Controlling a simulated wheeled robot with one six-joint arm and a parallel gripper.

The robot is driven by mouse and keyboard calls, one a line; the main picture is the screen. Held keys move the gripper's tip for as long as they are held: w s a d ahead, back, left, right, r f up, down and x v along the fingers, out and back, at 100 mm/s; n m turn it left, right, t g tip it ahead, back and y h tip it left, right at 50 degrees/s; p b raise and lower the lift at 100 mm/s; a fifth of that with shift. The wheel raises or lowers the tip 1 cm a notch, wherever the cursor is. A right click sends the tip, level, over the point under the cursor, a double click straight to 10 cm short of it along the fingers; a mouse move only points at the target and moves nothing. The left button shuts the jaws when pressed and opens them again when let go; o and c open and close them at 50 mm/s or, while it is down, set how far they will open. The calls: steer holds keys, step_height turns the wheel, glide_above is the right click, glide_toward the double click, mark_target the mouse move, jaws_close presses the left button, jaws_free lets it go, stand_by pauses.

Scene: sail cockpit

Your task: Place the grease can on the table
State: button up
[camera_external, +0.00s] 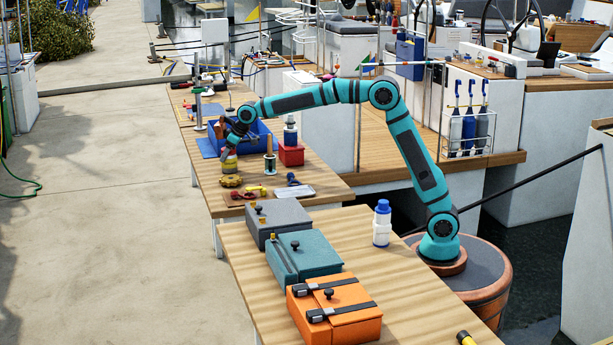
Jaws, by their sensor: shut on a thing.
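My gripper (230,151) is at the far left end of my teal arm, low over the far wooden table (318,182), and points down. It is shut on a small can with a yellowish band, which I take to be the grease can (229,164). The can looks upright, just in front of the blue bin (265,130). Its base is close to the table top and to a yellow round part (230,181). I cannot tell whether it touches either. The fingertips are small and partly merge with the can.
A red box (291,155), a spool (270,165) and small yellow, red and blue items lie nearby. The near table carries grey (279,219), teal (303,256) and orange (335,312) boxes and a white bottle with a blue cap (382,225). Bare wood shows at the far table's right end.

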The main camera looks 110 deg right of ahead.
steer(key=o, duration=1.2)
steer(key=shift+f, duration=0.1)
steer(key=v, duration=1.2)
